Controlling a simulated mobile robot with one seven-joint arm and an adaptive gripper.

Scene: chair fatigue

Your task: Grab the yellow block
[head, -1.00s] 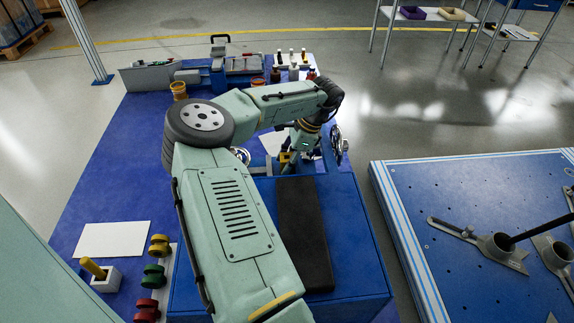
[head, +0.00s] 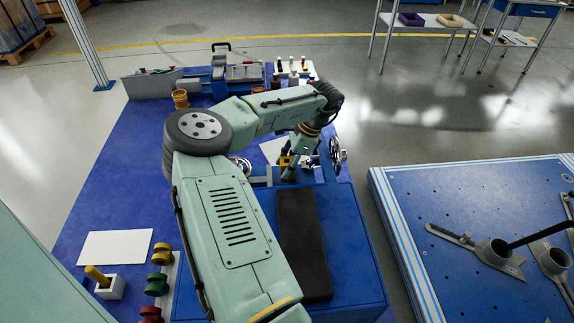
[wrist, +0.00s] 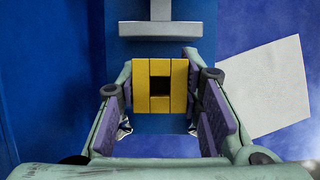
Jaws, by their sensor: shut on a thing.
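The yellow block (wrist: 180,86) is in the middle of the wrist view, with a dark square opening at its centre. My gripper (wrist: 160,72) has its two purple-padded fingers on the block's left and right sides and is shut on it. In the head view, a small part of the yellow block (head: 285,161) shows beside my gripper (head: 291,168), past the blue box. My arm and gripper hide much of that spot. I cannot tell whether the block is clear of the surface under it.
A grey T-shaped part (wrist: 160,28) stands just beyond the block. A white sheet (wrist: 265,85) lies to the right. The blue box (head: 350,255) carries a black pad (head: 303,245). A yellow peg in a white holder (head: 109,288) and coloured knobs stand at the left front.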

